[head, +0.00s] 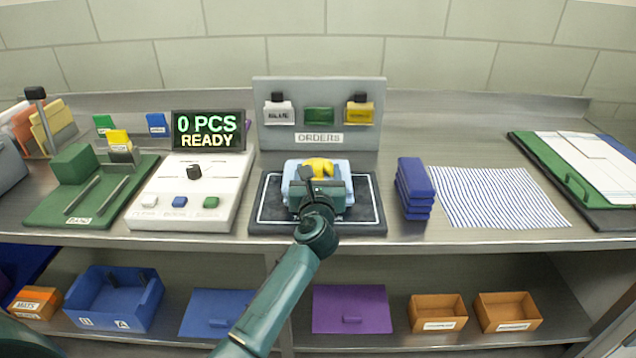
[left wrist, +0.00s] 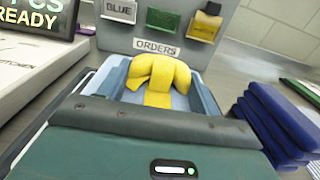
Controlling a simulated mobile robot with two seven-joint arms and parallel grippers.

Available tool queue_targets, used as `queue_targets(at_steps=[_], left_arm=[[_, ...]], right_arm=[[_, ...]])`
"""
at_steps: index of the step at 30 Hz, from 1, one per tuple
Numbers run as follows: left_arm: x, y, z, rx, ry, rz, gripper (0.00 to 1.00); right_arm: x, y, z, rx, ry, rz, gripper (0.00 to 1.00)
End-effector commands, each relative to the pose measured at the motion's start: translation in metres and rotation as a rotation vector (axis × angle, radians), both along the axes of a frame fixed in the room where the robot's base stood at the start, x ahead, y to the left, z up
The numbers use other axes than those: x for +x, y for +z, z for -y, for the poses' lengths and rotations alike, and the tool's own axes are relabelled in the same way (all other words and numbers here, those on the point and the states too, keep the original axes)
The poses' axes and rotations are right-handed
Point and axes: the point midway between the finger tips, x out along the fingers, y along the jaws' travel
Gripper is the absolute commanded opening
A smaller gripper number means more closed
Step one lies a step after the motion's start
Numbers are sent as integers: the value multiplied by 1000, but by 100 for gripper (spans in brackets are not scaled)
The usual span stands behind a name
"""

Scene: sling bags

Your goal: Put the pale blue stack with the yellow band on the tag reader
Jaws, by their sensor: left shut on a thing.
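The pale blue stack with the yellow band (head: 321,165) is over the dark pad with a white outline (head: 262,226), which looks like the tag reader. My left gripper (head: 320,187) is shut on the stack and covers its near side. In the left wrist view the yellow band (left wrist: 158,78) bulges up from the top of the stack, close in front of the gripper body. I cannot tell whether the underside of the stack touches the pad. My right gripper is not in view.
Left of the pad stands a white counter (head: 187,190) whose display (head: 208,131) reads "0 PCS READY". An ORDERS board (head: 320,92) rises behind the pad. A dark blue stack (head: 414,188) and a striped cloth (head: 490,196) lie to the right.

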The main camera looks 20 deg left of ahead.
Motion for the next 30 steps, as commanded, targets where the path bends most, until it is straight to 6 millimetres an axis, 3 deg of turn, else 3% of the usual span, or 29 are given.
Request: queue_targets(at_steps=[3, 17, 18, 26, 30], left_arm=[[0, -10, 1, 3, -3, 6, 20], [0, -16, 1, 0, -3, 8, 20], [0, -19, 0, 0, -2, 2, 64], [0, -18, 0, 1, -1, 2, 85], [0, -18, 0, 1, -1, 2, 85]], right_arm=[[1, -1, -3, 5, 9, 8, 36], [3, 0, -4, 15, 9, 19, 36], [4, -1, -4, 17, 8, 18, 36], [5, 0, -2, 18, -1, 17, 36], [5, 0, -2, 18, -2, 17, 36]])
